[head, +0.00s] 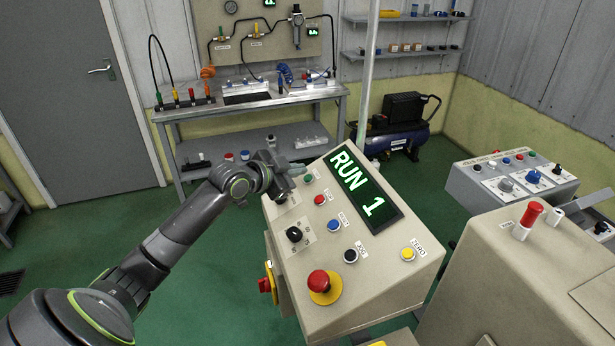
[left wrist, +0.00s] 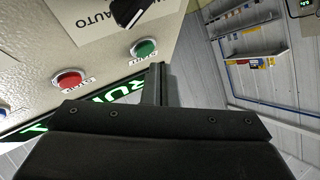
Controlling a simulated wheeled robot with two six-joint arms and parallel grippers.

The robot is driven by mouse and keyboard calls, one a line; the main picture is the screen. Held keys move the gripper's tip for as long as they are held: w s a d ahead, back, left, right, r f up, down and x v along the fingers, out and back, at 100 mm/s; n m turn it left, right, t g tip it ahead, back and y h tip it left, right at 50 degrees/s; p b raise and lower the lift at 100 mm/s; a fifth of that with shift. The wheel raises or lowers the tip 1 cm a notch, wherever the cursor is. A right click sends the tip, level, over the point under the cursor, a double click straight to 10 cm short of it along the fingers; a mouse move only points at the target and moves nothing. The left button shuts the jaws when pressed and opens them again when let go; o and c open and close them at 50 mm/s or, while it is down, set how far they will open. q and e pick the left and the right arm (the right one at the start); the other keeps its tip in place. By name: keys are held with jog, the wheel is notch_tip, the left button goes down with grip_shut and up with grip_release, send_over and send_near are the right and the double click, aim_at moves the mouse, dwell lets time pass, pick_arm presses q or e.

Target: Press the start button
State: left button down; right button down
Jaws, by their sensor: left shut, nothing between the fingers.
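The start button is green (left wrist: 145,48) with a label beside it in the left wrist view, on the beige control panel (head: 375,262). In the head view the green button (head: 308,178) shows small at the panel's upper left. My left gripper (head: 296,169) is shut and empty, close to that corner of the panel. In the left wrist view its closed fingers (left wrist: 158,82) point toward the panel just beside the green button; I cannot tell whether they touch it. The panel display (head: 360,185) reads RUN 1. My right gripper is not in view.
Near the green button are a red button (head: 319,199), a blue button (head: 334,225) and a black selector knob (head: 294,234). A black button (head: 350,255), a yellow button (head: 407,254) and a red emergency stop (head: 319,281) sit lower. A workbench (head: 250,100) stands behind.

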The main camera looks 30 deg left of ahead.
pick_arm(q)
jog(key=r+p, duration=0.1)
jog(key=s+a+r+p, duration=0.1)
jog(key=r, duration=0.1)
jog(key=r+p, duration=0.1)
jog(key=shift+s+a+r+p, duration=0.2)
jog(key=shift+s+p, duration=0.1)
jog(key=shift+s, duration=0.1)
jog(key=shift+f, duration=0.1)
dwell(0.5)
